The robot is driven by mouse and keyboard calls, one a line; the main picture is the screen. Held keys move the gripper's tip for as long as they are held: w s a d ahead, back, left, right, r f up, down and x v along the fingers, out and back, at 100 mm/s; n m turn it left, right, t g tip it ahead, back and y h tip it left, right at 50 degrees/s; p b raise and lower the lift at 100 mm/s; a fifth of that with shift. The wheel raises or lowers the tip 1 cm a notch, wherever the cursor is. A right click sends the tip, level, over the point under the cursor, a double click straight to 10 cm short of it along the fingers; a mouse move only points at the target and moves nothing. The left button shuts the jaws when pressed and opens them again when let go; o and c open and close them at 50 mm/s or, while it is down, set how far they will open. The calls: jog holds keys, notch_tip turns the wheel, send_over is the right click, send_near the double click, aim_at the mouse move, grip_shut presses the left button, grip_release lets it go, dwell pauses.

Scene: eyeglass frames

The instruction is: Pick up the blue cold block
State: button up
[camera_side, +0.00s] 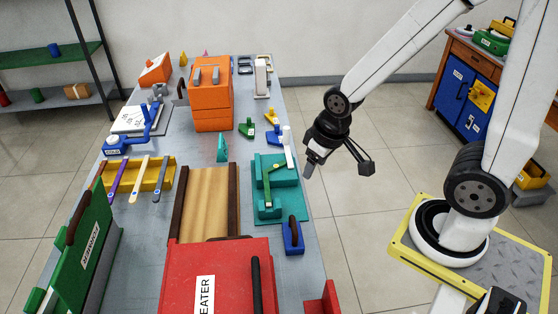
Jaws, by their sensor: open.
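My gripper (338,169) hangs to the right of the table's edge, above and to the right of the blue block. Its two dark fingers are spread apart with nothing between them.
A teal fixture (268,208) with a green lever stands just beyond the block. A red heater box (222,280) is to its lower left.

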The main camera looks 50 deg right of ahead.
aim_at(293, 233)
jog(key=w+d+f+m+t, duration=0.1)
jog(key=w+d+f+t, duration=0.1)
jog(key=w+d+f, duration=0.45)
jog(key=f+m+t+y, duration=0.1)
jog(key=f+y, duration=0.1)
jog(key=f, duration=0.2)
jog(key=s+a+f+m+t+y, duration=0.1)
jog(key=f+y, duration=0.1)
jog(key=f, duration=0.2)
jog(key=s+f+m+t+y, duration=0.1)
jog(key=f+y, duration=0.1)
jog(key=f, duration=0.2)
jog(key=shift+s+a, duration=0.1)
jog(key=shift+a, duration=0.15)
jog(key=s+a+m+y, duration=0.1)
jog(key=s+a+m+t+y, duration=0.1)
jog(key=s+y, duration=0.1)
jog(key=s+a+f+m+t+y, duration=0.1)
jog(key=shift+s+a+y, duration=0.25)
jog(key=shift+s+y, duration=0.1)
jog(key=shift+y, duration=0.05)
jog(key=shift+s+a+r+m+t+y, duration=0.15)
jog(key=shift+s+a+m+t+y, duration=0.3)
jog(key=shift+s+m+y, duration=0.2)
jog(key=shift+a, duration=0.15)
